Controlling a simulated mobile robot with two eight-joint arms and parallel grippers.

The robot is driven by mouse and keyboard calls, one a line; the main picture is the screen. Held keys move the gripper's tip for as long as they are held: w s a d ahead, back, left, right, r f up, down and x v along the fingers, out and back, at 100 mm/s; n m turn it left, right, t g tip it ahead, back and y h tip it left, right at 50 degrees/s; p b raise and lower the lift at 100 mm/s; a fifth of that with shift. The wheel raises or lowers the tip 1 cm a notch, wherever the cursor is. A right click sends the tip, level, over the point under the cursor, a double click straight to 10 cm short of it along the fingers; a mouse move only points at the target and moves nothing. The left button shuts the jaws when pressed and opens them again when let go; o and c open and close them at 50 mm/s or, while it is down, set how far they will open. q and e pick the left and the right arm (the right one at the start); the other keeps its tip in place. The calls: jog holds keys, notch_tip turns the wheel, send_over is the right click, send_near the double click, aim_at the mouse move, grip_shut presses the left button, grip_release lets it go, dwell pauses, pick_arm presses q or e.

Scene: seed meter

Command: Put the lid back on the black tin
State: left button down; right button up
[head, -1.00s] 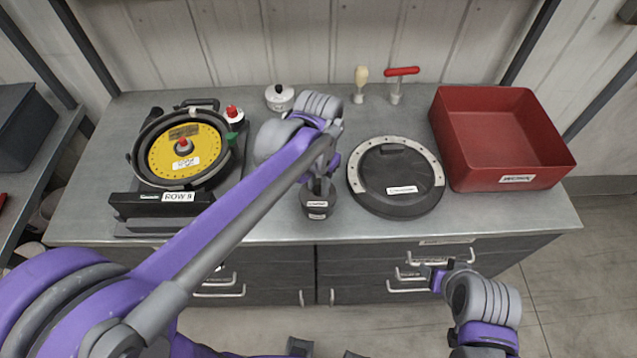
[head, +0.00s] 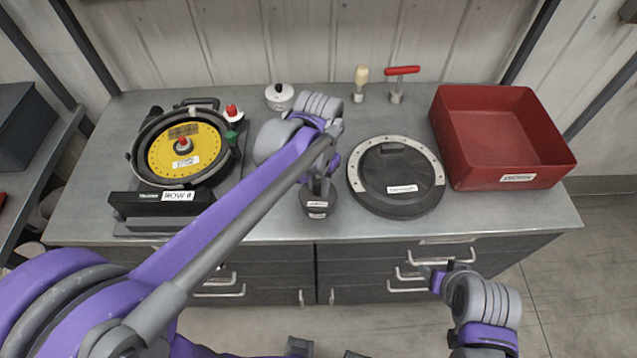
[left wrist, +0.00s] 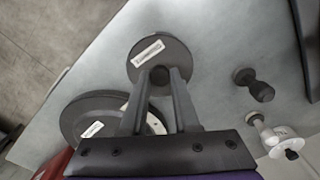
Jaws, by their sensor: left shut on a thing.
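The black tin (head: 318,214) stands near the front edge of the bench, with a white label on its front. My left gripper (head: 318,184) is directly above it. In the left wrist view, the fingers of my left gripper (left wrist: 160,85) are shut on the small knob of a dark round lid (left wrist: 143,62) with a white label on top. The lid is over the tin and hides most of it; I cannot tell whether it rests fully on the rim. My right gripper (head: 437,276) is low in front of the drawers, away from the tin; its jaw opening is unclear.
A black disc with a pale ring (head: 398,207) lies right of the tin, with a red bin (head: 500,178) beyond. A seed meter with a yellow plate (head: 163,165) stands left. A white pot (head: 280,98), a beige-handled tool (head: 361,78) and a red T-handle (head: 402,70) stand behind.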

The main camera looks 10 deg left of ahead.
pick_arm(q)
jog(key=shift+c, duration=0.5)
grip_release()
jog(key=shift+r, duration=0.15)
pick_arm(e)
jog(key=shift+r, duration=0.15)
pick_arm(q)
jog(key=shift+r+p, duration=1.65)
jog(key=shift+r, duration=1.75)
pick_arm(e)
jog(key=shift+t, duration=0.3)
jog(key=w+r, duration=0.1)
jog(key=r, duration=0.2)
jog(key=w+r, duration=0.1)
jog(key=shift+w+r, duration=0.3)
pick_arm(q)
grip_shut()
